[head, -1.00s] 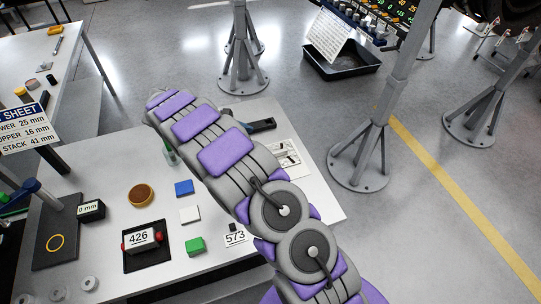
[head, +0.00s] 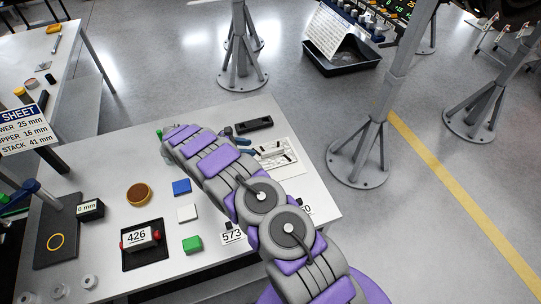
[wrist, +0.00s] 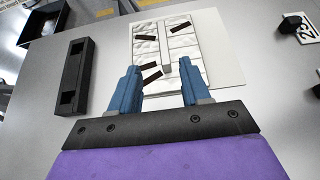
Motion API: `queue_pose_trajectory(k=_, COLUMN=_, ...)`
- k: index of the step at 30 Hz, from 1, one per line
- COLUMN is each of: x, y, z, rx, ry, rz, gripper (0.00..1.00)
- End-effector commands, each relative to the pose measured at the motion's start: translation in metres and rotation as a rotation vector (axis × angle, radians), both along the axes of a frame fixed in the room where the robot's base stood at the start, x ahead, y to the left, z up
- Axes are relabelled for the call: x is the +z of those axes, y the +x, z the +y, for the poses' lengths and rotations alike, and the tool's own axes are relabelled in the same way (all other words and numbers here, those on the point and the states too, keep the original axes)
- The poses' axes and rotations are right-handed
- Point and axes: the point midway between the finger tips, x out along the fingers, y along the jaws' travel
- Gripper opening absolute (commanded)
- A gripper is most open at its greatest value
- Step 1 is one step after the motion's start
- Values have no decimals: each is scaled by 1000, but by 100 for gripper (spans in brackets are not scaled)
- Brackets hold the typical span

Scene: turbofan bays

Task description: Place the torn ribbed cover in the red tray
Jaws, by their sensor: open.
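My gripper (wrist: 160,88) is open, with two blue fingers apart and nothing held between them. In the wrist view a white segmented panel (wrist: 150,47) with several dark strips lies on a white sheet just beyond the fingertips. I cannot tell for sure whether this panel is the torn ribbed cover. In the head view the panel (head: 275,152) lies at the right end of the near table, to the right of my gripper (head: 239,141). I see no red tray in either view.
A black bar with two square recesses (wrist: 76,80) lies left of my gripper. Blue (head: 181,187), white (head: 187,212) and green (head: 192,244) blocks and a 426 display (head: 140,237) stand on the near table (head: 100,165). A black tray (head: 342,62) is on the floor.

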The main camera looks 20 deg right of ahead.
Motion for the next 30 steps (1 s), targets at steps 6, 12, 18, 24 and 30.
queue_pose_trajectory(k=6, x=-19, y=0, z=-26, rx=0, ry=-10, rz=0, gripper=47)
queue_pose_trajectory(k=12, x=-25, y=0, z=-32, rx=3, ry=-16, rz=0, gripper=47)
queue_pose_trajectory(k=18, x=-32, y=-3, z=-49, rx=-1, ry=-12, rz=3, gripper=47)
queue_pose_trajectory(k=24, x=-46, y=-6, z=-82, rx=-2, ry=-3, rz=0, gripper=47)
queue_pose_trajectory(k=30, x=-50, y=-5, z=-85, rx=2, ry=-10, rz=-1, gripper=47)
